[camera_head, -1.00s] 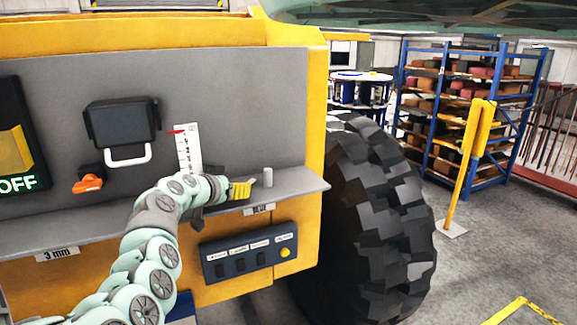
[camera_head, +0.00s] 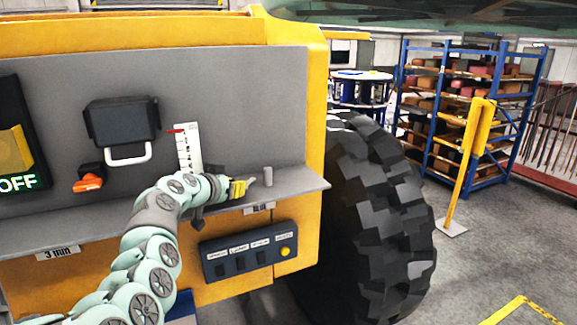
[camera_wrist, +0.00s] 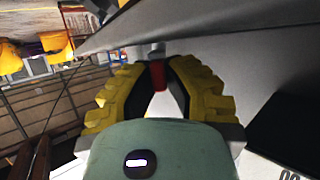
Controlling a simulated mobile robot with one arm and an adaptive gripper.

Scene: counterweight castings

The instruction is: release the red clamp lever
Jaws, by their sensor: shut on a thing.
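My gripper (camera_head: 240,187) is over the grey shelf on the yellow machine, its yellow fingers pointing right. In the wrist view the padded fingers of my gripper (camera_wrist: 158,72) come together around a small red piece, which I take to be the red clamp lever (camera_wrist: 158,77). Only a short part of the lever shows between the fingertips. In the head view the fingers hide it. A grey upright pin (camera_head: 268,176) stands on the shelf just right of the fingertips.
The grey shelf (camera_head: 300,186) has a free edge on the right, beside a big black tyre (camera_head: 380,220). Behind the gripper are a white scale (camera_head: 188,148) with a red pointer, a black box with a white handle (camera_head: 127,155), and an orange knob (camera_head: 88,182). A button panel (camera_head: 248,252) sits below.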

